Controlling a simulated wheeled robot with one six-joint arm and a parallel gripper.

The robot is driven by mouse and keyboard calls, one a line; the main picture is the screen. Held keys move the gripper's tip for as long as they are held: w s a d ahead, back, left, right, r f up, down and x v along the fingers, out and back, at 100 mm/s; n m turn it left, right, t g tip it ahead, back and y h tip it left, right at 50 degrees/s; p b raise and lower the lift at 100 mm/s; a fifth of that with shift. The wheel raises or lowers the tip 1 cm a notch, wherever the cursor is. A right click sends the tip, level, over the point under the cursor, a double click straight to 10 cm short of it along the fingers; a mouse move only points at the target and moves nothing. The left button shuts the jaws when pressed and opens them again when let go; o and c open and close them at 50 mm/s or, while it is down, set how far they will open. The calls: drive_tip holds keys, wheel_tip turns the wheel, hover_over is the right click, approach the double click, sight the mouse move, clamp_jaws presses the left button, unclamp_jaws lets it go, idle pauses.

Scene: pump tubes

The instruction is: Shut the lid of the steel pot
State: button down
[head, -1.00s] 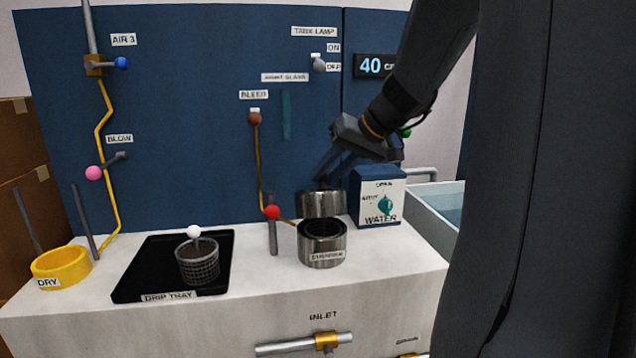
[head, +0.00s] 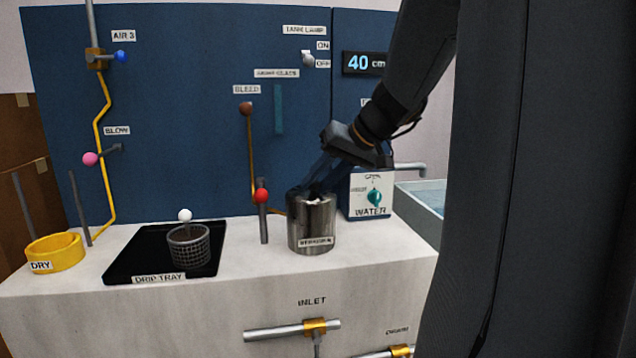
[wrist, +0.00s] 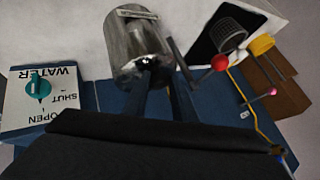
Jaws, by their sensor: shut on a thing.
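The steel pot (head: 312,238) stands upright on the pale counter, right of the red-knobbed post. Its steel lid (head: 318,206) now sits down over the mouth, in line with the body. No gap shows between them, though my fingers cover part of the top. My gripper (head: 306,191) reaches down from the upper right and is shut on the lid at its top. In the wrist view my gripper (wrist: 155,78) closes around a shiny bit at the near end of the steel pot (wrist: 135,35); the grip itself is partly hidden.
A red-knobbed post (head: 262,198) is close on the left. The black drip tray (head: 133,262) holds a mesh basket (head: 190,248). The counter in front of the pot is clear.

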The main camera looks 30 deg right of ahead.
drive_tip(key=shift+s+a+f+g, duration=0.15)
drive_tip(key=shift+s+f, duration=0.1)
drive_tip(key=shift+f, duration=0.25)
drive_tip(key=shift+s+a+f+g, duration=0.15)
drive_tip(key=shift+s+f, duration=0.1)
drive_tip(key=shift+f, duration=0.25)
drive_tip(key=c, duration=1.5)
unclamp_jaws()
drive_tip(key=shift+d, duration=0.15)
drive_tip(key=shift+o, duration=0.2)
drive_tip(key=w+r+v, duration=0.1)
drive_tip(key=v, duration=0.7)
drive_tip(key=shift+r, duration=0.3)
drive_tip(key=shift+d, duration=0.1)
drive_tip(key=s+a+f+n+g+h+p, duration=0.2)
drive_tip(key=s+a+f+g+p, duration=0.5)
drive_tip(key=s+a+f, duration=1)
wheel_tip(320, 180, down, 3)
drive_tip(key=a+h+p, duration=0.1)
drive_tip(key=a+p, duration=0.1)
drive_tip(key=a, duration=0.1)
drive_tip(key=shift+s+n+g, duration=0.25)
drive_tip(key=shift+n+g, duration=0.05)
drive_tip(key=shift+n, duration=0.1)
